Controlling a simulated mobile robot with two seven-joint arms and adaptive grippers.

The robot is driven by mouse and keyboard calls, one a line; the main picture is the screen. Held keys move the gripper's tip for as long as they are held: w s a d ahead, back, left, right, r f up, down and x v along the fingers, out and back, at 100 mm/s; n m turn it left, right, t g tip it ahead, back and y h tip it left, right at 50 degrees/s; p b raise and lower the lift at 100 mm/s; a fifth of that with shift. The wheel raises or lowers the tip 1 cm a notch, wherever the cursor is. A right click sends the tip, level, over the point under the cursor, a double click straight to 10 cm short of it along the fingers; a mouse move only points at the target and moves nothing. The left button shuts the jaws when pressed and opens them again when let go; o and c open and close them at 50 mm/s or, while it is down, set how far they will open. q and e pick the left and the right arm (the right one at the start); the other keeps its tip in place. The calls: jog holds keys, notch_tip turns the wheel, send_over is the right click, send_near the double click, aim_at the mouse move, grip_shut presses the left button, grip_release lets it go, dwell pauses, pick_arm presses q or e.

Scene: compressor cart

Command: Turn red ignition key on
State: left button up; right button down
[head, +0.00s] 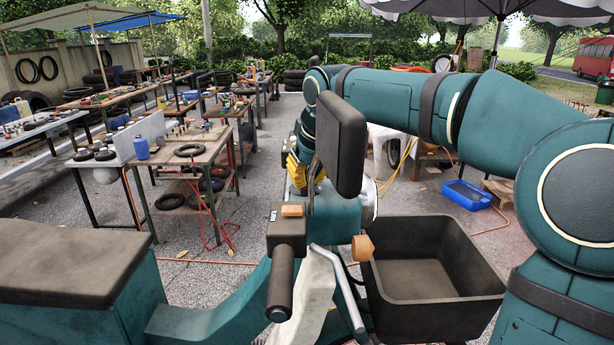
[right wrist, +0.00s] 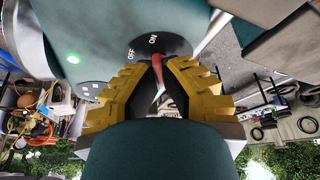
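The red ignition key (right wrist: 178,60) shows in the right wrist view, on a dark round switch plate (right wrist: 145,46) with the words OFF and ON. It is partly hidden by my gripper. My right gripper (right wrist: 161,63) has yellow fingers that lean together at the tips, with red showing between and beside them; it looks shut on the key. In the head view the right gripper (head: 305,172) is at the teal scooter's front, behind a dark mirror-like panel, and its fingertips are mostly hidden there. The key is hidden in the head view. My left gripper is not in view.
The teal scooter's dark handlebar grip (head: 280,280), silver lever (head: 338,290) and black front basket (head: 435,265) stand close to my right arm. A green light (right wrist: 74,58) glows on the teal panel. Wooden workbenches (head: 190,150) with tools stand at left, across open paving.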

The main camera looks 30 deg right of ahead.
jog(key=c, duration=1.1)
grip_release()
jog(key=shift+f, duration=0.1)
jog(key=v, duration=1.2)
